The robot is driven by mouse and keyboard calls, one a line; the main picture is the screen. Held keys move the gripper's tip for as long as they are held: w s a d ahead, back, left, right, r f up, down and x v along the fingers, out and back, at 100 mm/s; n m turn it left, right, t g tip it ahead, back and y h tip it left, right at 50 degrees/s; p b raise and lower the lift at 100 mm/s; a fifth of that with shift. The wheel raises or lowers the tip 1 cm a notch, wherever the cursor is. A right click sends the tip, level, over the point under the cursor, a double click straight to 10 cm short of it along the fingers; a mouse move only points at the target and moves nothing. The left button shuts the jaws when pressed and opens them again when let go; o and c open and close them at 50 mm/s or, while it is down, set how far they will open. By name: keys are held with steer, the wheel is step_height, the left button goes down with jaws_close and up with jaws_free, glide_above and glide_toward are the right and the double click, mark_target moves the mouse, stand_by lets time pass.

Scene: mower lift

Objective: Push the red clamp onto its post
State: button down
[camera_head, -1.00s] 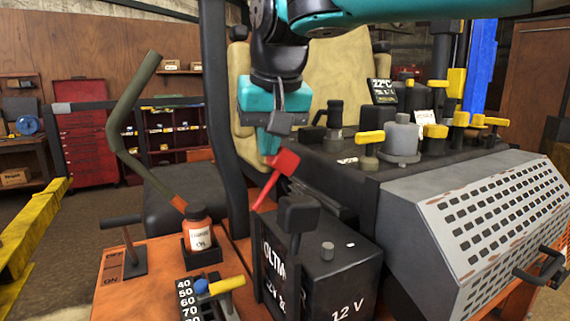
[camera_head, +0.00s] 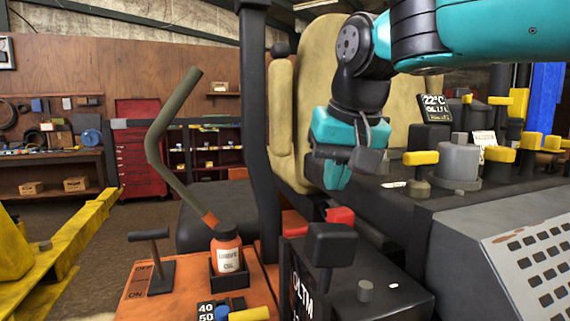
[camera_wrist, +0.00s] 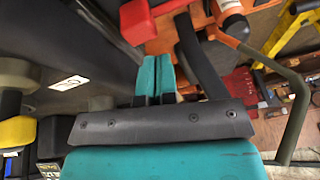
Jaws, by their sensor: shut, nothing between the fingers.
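The red clamp (camera_head: 340,215) shows in the head view behind a black block-like clamp (camera_head: 332,243) at the battery (camera_head: 395,300). A red arm runs left from it, low and near level. The clamp's underside and its post are hidden, so I cannot tell whether it sits on the post. A grey post (camera_head: 365,291) stands bare on the battery's near top. My gripper (camera_head: 337,183) is shut and empty, a little above the red clamp, with a small gap in the picture. In the wrist view, the red clamp (camera_wrist: 137,22) is just beyond my fingertips (camera_wrist: 155,62).
An oil bottle (camera_head: 226,250) stands in a black holder left of the battery. A dark upright pillar (camera_head: 256,130) rises left of my gripper. A green lever (camera_head: 170,150) leans further left. Yellow-handled knobs (camera_head: 421,160) stand on the console at right.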

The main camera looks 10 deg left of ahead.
steer(key=shift+s+a+f, duration=0.25)
steer(key=shift+s+a, duration=0.05)
steer(key=shift+a, duration=0.35)
steer(key=d+r+p, duration=0.2)
steer(key=d+r, duration=0.6)
steer(key=r, duration=0.1)
steer(key=shift+w+d+r, duration=0.15)
steer(key=shift+r, duration=0.25)
steer(key=shift+d, duration=0.1)
